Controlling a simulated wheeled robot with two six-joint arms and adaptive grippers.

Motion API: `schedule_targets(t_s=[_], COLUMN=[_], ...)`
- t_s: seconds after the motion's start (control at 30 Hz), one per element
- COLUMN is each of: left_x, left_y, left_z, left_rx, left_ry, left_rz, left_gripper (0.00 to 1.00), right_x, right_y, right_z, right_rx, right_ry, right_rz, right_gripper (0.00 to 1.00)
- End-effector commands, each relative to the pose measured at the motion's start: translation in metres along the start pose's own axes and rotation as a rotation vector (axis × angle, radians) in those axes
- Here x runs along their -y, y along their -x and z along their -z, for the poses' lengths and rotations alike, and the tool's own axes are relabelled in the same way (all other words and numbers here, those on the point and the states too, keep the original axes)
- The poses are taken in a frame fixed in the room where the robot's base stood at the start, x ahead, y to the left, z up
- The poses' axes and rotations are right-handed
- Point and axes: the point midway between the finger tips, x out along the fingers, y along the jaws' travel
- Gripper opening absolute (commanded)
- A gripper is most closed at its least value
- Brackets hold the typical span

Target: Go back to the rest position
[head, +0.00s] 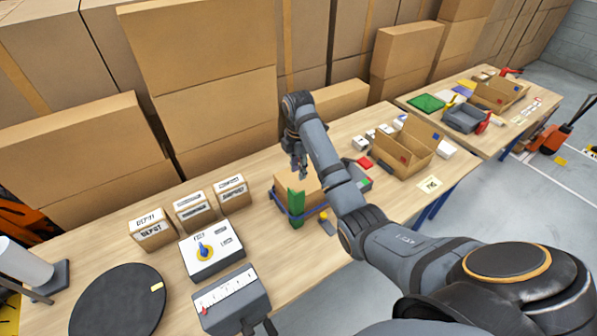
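My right arm reaches in from the lower right, and my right gripper (299,168) points down over the near table.
The table (262,245) also holds labelled boxes (190,210), a dial box (211,248), a scale (232,298), a black turntable (118,302) and an open carton (405,148). Tall cartons (200,70) stand behind. A second table (415,98) is at right.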

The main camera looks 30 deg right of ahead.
Motion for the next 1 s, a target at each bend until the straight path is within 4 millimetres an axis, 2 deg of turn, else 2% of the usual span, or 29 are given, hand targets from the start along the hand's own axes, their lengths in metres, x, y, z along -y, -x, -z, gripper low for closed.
schedule_targets(t_s=[0.1, 0.2, 0.33, 0.43, 0.53, 0.6, 0.67, 0.8, 1.0], left_x=[0.000, -0.002, -0.005, -0.005, -0.005, -0.005, -0.005, -0.005, -0.004], left_y=[0.000, 0.000, 0.000, 0.000, 0.000, 0.000, 0.000, 0.000, 0.000], left_z=[0.018, 0.028, 0.025, 0.017, 0.009, 0.006, 0.007, 0.010, 0.010], left_rx=[-0.027, -0.042, -0.038, -0.025, -0.013, -0.010, -0.011, -0.015, -0.015], left_ry=[0.001, 0.003, 0.004, 0.004, 0.003, 0.003, 0.003, 0.003, 0.003], left_rz=[0.000, -0.002, -0.006, -0.006, -0.006, -0.006, -0.006, -0.005, -0.005], left_gripper=[0.40, 0.40, 0.40, 0.40, 0.40, 0.40, 0.40, 0.40, 0.40], right_x=[0.000, 0.000, 0.002, 0.017, 0.052, 0.085, 0.111, 0.158, 0.206], right_y=[0.000, 0.000, -0.004, -0.024, -0.059, -0.080, -0.090, -0.099, -0.093], right_z=[0.000, 0.000, 0.001, 0.004, 0.012, 0.019, 0.025, 0.037, 0.049], right_rx=[0.000, 0.000, 0.002, 0.016, 0.035, 0.040, 0.032, -0.001, -0.059], right_ry=[0.000, 0.000, -0.012, -0.110, -0.331, -0.528, -0.685, -0.960, -1.234], right_rz=[0.000, 0.000, 0.000, -0.014, -0.057, -0.106, -0.146, -0.215, -0.273], right_gripper=[0.28, 0.28, 0.28, 0.28, 0.28, 0.28, 0.28, 0.28, 0.28])
